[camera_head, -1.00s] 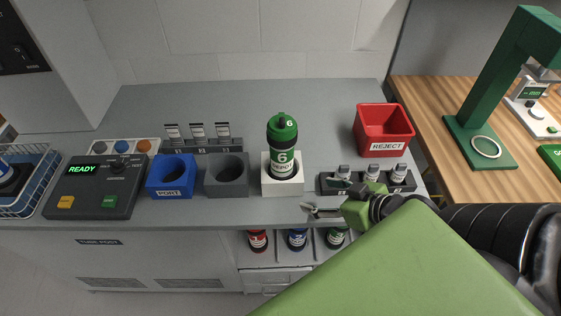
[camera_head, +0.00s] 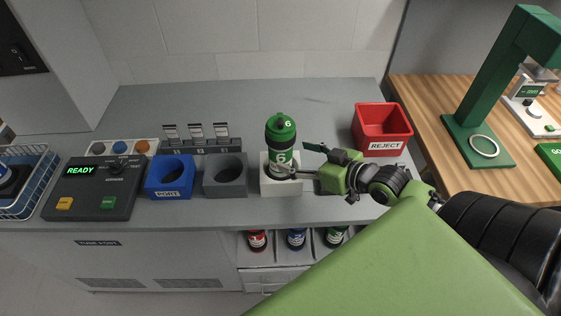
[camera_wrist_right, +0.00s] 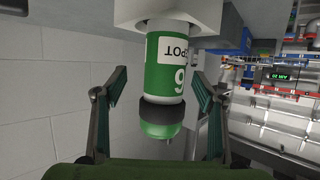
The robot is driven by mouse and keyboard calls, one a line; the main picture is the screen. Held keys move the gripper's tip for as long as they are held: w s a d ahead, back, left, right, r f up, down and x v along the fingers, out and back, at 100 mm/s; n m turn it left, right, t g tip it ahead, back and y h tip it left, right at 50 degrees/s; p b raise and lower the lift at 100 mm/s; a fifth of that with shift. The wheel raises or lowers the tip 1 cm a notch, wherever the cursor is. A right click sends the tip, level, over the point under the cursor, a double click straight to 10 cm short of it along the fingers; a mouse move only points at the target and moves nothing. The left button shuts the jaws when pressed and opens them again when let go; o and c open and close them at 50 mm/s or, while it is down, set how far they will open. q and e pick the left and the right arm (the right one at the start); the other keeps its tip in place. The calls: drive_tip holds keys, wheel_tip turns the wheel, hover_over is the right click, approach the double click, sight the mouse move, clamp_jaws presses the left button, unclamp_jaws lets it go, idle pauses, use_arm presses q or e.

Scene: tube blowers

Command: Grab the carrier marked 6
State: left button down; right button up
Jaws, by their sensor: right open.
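The carrier marked 6 (camera_head: 281,132) is a green cylinder with a black band and a white label. It stands upright in a white square holder (camera_head: 282,188) on the grey counter. In the right wrist view the carrier (camera_wrist_right: 166,75) shows upside down between the two fingers. My right gripper (camera_head: 299,158) is open at the carrier's right front side, its fingers apart and not closed on it; it also shows in the right wrist view (camera_wrist_right: 158,92). One finger hides part of the carrier's label in the head view. My left gripper is not in view.
A grey holder (camera_head: 226,188) and a blue PORT holder (camera_head: 170,188) stand left of the white holder. A red REJECT bin (camera_head: 383,147) is at the right. A control box reading READY (camera_head: 90,203) is at the left. Several carriers sit on a shelf below.

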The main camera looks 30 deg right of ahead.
sight(289, 157)
drive_tip(key=shift+w+a+f, duration=0.15)
drive_tip(key=shift+w+f, duration=0.05)
drive_tip(key=shift+w, duration=0.3)
drive_tip(key=x, duration=0.2)
drive_tip(key=p+x, duration=0.1)
drive_tip(key=x, duration=0.1)
drive_tip(key=shift+s+a+p, duration=0.1)
drive_tip(key=shift+a+p, duration=0.2)
drive_tip(key=shift+a, duration=0.1)
drive_tip(key=shift+w+a+f, duration=0.1)
drive_tip(key=shift+w+f, duration=0.3)
drive_tip(key=shift+w, duration=0.1)
drive_tip(key=shift+r, duration=0.1)
drive_tip(key=c, duration=1.4)
